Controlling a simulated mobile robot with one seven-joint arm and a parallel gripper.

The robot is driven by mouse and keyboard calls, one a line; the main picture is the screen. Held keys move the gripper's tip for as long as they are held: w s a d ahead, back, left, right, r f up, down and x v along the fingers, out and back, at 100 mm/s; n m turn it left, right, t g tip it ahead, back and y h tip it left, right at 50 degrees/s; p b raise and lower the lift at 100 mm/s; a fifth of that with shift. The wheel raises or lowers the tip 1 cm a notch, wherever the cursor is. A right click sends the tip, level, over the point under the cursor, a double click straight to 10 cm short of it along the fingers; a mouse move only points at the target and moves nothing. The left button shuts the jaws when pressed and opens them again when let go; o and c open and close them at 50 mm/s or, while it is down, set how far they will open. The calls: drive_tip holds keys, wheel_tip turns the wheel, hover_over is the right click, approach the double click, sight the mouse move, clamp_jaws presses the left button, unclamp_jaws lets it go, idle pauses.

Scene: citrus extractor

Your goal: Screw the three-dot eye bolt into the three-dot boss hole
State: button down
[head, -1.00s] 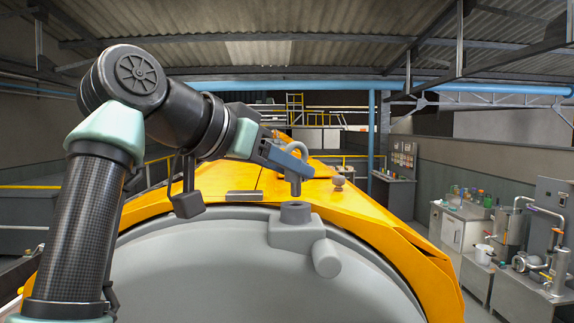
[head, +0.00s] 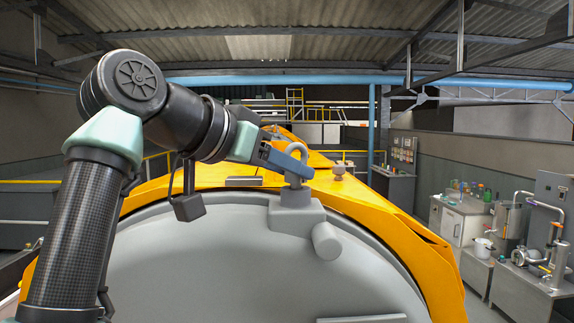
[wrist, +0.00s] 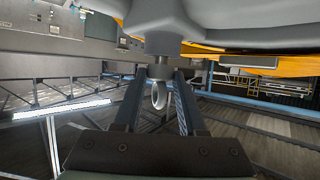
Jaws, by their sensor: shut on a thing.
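The grey eye bolt (head: 297,150) stands upright over the boss (head: 295,197) on top of the large grey round cover. My gripper (head: 294,165) reaches in from the left with its blue fingers shut on the bolt below its ring. The bolt's lower end is down at the boss top, and the hole is hidden. I cannot see any dots, nor how deep the thread sits.
A short grey cylinder (head: 327,241) sticks out just right of the boss. A small knob (head: 338,171) stands on the yellow housing (head: 400,225) behind. A flat grey plate (head: 244,182) lies left of the boss. Benches with equipment stand far right.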

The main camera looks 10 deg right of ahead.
drive_tip(key=shift+c, duration=2)
unclamp_jaws()
drive_tip(key=shift+a, duration=0.1)
drive_tip(key=shift+s+a+b, duration=0.2)
drive_tip(key=shift+a+b, duration=0.1)
drive_tip(key=b+v, duration=0.4)
drive_tip(key=v, duration=0.8)
drive_tip(key=shift+r, duration=0.15)
